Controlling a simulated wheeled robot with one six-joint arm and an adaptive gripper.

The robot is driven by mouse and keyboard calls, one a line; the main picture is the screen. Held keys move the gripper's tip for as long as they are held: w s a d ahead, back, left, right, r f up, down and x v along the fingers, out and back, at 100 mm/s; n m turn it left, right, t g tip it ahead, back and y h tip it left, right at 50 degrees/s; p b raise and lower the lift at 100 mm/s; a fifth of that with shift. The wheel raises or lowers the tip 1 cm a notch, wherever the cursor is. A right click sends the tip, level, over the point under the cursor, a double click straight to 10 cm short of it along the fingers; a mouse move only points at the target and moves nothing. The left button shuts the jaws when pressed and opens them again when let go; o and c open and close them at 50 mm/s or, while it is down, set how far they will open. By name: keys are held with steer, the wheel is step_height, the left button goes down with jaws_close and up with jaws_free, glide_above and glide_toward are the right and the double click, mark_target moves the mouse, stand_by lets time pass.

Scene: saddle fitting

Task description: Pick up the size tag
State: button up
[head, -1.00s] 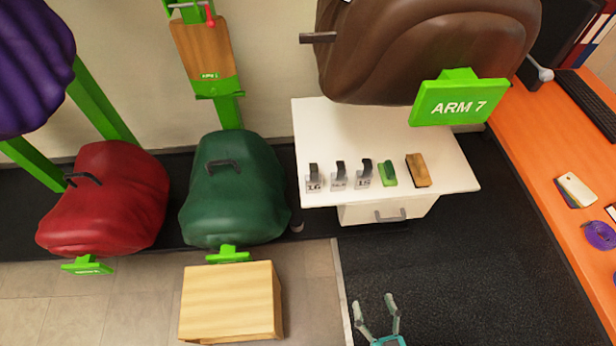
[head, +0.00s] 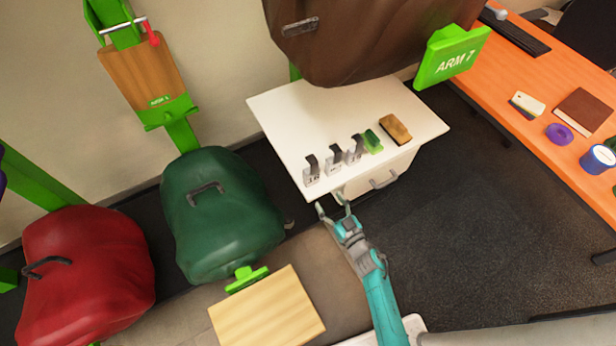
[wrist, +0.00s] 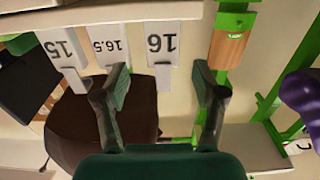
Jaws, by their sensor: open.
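Three white size tags with dark clips stand in a row along the front of a white cabinet top: the left tag (head: 312,176), the middle tag (head: 334,165) and the right tag (head: 354,153). In the wrist view they appear upside down: the 16 tag (wrist: 162,42), the 16.5 tag (wrist: 112,45) and the 15 tag (wrist: 62,48). My gripper (head: 332,205) is open and empty, just in front of the cabinet near the left tag. In the wrist view the 16 tag lies between and beyond the fingertips (wrist: 162,75), apart from them.
The cabinet top (head: 285,115) also holds a green brush-like item (head: 372,141) and a brown block (head: 396,129). A brown saddle (head: 365,40) hangs above it. An orange desk (head: 540,75) is at right.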

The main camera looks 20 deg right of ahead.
mark_target(313, 180)
steer(key=shift+w+a+r, duration=0.1)
steer(key=shift+w+a, duration=0.3)
steer(key=shift+w, duration=1.4)
steer(key=shift+w+a, duration=0.45)
steer(key=shift+w, duration=1.4)
steer(key=shift+w+a+r, duration=0.1)
steer(key=shift+w+a, duration=0.3)
steer(key=shift+w, duration=1.4)
steer(key=c, duration=1)
